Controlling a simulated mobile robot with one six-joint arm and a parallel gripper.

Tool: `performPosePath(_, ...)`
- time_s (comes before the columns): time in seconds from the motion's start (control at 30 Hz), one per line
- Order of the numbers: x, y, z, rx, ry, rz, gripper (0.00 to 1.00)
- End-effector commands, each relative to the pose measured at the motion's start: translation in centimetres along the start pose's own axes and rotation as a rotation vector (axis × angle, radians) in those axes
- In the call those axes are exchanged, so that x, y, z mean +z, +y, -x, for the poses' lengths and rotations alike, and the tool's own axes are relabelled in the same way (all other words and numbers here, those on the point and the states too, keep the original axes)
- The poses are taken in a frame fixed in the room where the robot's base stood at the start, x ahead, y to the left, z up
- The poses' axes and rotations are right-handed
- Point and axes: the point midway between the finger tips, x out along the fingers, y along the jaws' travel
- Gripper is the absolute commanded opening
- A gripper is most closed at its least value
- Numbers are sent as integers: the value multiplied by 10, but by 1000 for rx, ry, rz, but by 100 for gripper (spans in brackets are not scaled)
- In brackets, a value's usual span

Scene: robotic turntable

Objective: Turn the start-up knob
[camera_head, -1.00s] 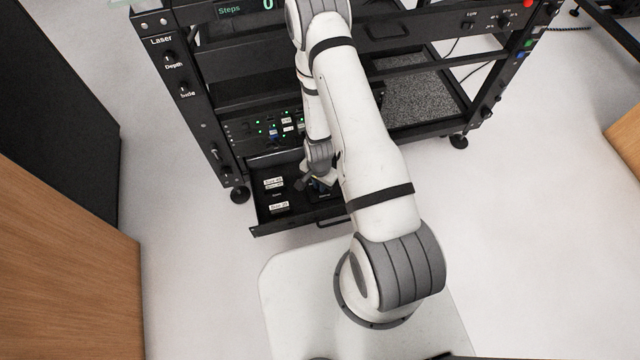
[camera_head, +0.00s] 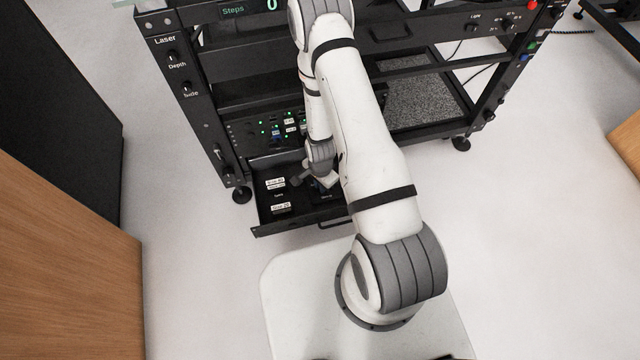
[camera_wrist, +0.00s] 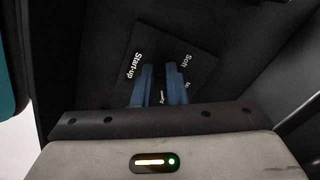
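The black panel (camera_wrist: 198,66) with the white labels "Start-up" and "Soft" lies in front of my gripper in the wrist view. The start-up knob cannot be made out; it is dark on dark or hidden by the fingers. My gripper (camera_wrist: 159,67) has two blue fingers beside the "Start-up" label. A narrow dark gap lies between them, and part of a small label shows in it. Whether they hold a knob there cannot be told. In the head view, the end of my arm reaches down into the pulled-out black drawer (camera_head: 263,214), largely hiding my gripper.
The black equipment rack (camera_head: 215,125) stands ahead, with its laser controls on the left post. A small panel with green lights (camera_head: 275,131) is above the drawer. A wooden cabinet (camera_head: 70,270) stands on the left.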

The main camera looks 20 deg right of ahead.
Motion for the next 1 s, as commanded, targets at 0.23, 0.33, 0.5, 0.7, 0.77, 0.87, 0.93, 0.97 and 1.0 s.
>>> performPosePath(0.23,0,0,0,-1,0,1,32)
performPosePath(0.33,0,0,0,0,0,1,33)
performPosePath(0.5,0,0,2,0,0,1,33)
performPosePath(0.7,0,-1,31,-2,1,2,33)
performPosePath(0.77,0,-1,42,-2,1,2,33)
performPosePath(0.87,0,-1,59,-2,1,2,33)
performPosePath(0.93,0,-1,67,-2,1,2,33)
performPosePath(0.97,0,-1,70,-2,1,2,33)
performPosePath(1.0,0,-1,74,-1,1,2,33)
